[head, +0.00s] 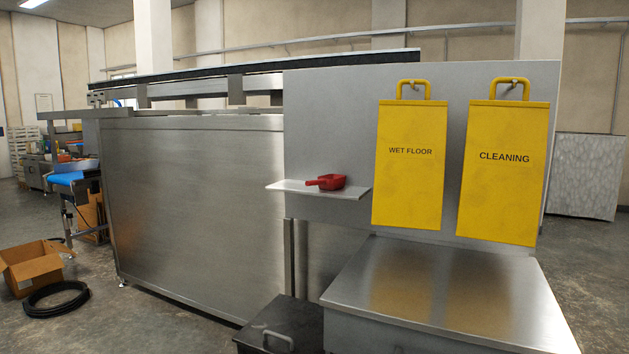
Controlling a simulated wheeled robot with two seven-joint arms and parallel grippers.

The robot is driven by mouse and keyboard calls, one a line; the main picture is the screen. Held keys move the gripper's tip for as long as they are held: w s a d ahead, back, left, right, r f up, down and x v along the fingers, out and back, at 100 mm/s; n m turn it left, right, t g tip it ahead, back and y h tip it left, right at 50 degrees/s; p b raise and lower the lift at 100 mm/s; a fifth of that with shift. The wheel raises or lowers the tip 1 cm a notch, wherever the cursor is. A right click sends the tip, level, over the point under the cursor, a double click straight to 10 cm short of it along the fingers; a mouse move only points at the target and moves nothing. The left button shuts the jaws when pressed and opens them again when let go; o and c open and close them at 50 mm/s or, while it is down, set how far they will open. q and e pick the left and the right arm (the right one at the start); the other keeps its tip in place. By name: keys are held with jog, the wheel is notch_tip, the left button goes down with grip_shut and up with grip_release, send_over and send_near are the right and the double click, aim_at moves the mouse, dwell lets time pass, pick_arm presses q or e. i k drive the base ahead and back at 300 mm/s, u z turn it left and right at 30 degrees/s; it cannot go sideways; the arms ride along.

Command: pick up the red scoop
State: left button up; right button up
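The red scoop (327,182) lies on a small metal shelf (300,188) that juts from a grey upright panel, near the middle of the head view. Its handle points left and its bowl is on the right. The scoop is fully visible, with nothing in front of it. Neither of my grippers shows in this view.
Two yellow signs, "WET FLOOR" (409,185) and "CLEANING" (503,190), hang on the panel right of the shelf. A steel table (440,290) stands below them. A black box (280,325) sits on the floor beside it. A cardboard box (33,268) and black hose coil (57,309) lie far left.

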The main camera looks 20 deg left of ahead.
aim_at(329, 182)
jog(key=u, duration=1.55)
jog(key=i, duration=3.05)
jog(key=z, duration=3.5)
